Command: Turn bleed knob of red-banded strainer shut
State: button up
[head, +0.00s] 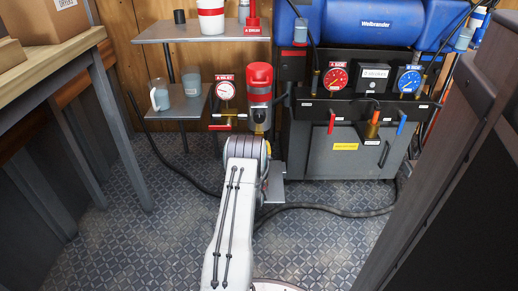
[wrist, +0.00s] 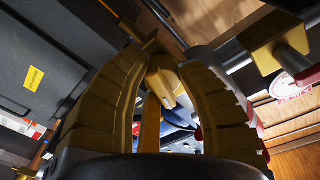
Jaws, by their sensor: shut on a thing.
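The red-banded strainer (head: 259,88) stands upright in the middle of the head view, with a red top and a grey body. In the wrist view, a brass bleed knob (wrist: 165,88) sits between the two ribbed fingers of my gripper (wrist: 166,66). The gripper is shut on the knob, with a finger on each side. In the head view, my arm's wrist lies just below the strainer and hides most of the gripper and the knob. The knob's turning angle is hard to tell.
A white-faced gauge (head: 226,91) and a red-handled valve (head: 220,127) stand close left of the strainer. A small shelf (head: 186,108) holds grey mugs. A dark cabinet (head: 345,150) with gauges stands right. A black hose (head: 335,211) crosses the patterned floor.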

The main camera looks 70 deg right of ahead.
jog(key=shift+d+r+n, duration=0.15)
jog(key=shift+r+n, duration=0.35)
jog(key=shift+n, duration=0.3)
jog(key=shift+w, duration=0.1)
jog(key=o, duration=1.1)
jog(key=shift+f, duration=0.25)
jog(key=shift+o, duration=0.2)
jog(key=shift+a, duration=0.25)
jog(key=v, duration=1.1)
jog(key=shift+s+a, duration=0.2)
jog(key=shift+a, duration=0.15)
